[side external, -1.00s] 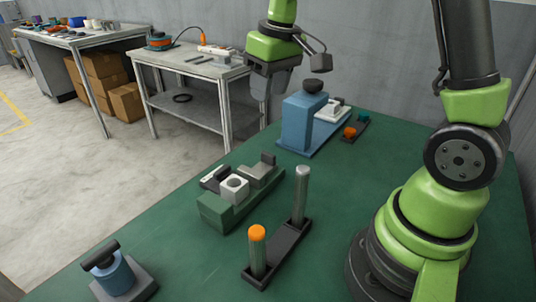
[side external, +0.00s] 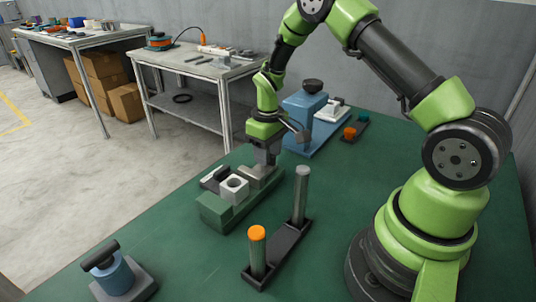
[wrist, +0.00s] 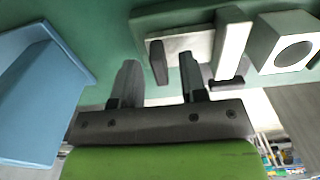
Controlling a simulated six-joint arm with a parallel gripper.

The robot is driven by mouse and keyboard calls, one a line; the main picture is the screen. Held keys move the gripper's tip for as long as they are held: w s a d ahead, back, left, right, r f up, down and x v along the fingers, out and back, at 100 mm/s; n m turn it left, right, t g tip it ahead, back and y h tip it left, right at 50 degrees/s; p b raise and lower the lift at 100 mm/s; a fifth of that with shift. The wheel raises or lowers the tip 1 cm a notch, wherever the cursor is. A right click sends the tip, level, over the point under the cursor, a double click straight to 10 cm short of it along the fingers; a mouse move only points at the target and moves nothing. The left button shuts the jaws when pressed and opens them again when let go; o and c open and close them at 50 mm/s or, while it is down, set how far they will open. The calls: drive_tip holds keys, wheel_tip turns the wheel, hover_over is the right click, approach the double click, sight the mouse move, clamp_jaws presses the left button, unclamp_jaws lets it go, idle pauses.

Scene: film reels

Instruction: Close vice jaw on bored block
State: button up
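The block also shows at the right of the wrist view (wrist: 278,55). The vice's grey sliding jaw (side external: 254,178) is behind the block, with a narrow gap between them in the wrist view. A dark upright tab (wrist: 158,62) stands at the jaw's far end. My gripper (wrist: 159,78) is open, its fingers apart with the tab between them in the picture. Contact cannot be told. In the side view my gripper (side external: 267,161) hides the tab.
A blue press-like stand (side external: 302,120) is close behind my gripper. A dark rack with two posts (side external: 276,255) is in front of the vice, and a blue handled piece (side external: 114,275) is at front left.

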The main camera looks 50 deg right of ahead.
drive_tip(key=shift+f, duration=0.55)
drive_tip(key=shift+c, duration=0.2)
clamp_jaws()
drive_tip(key=shift+a, duration=2.15)
drive_tip(key=shift+o, duration=0.2)
unclamp_jaws()
wheel_tip(320, 180, up, 10)
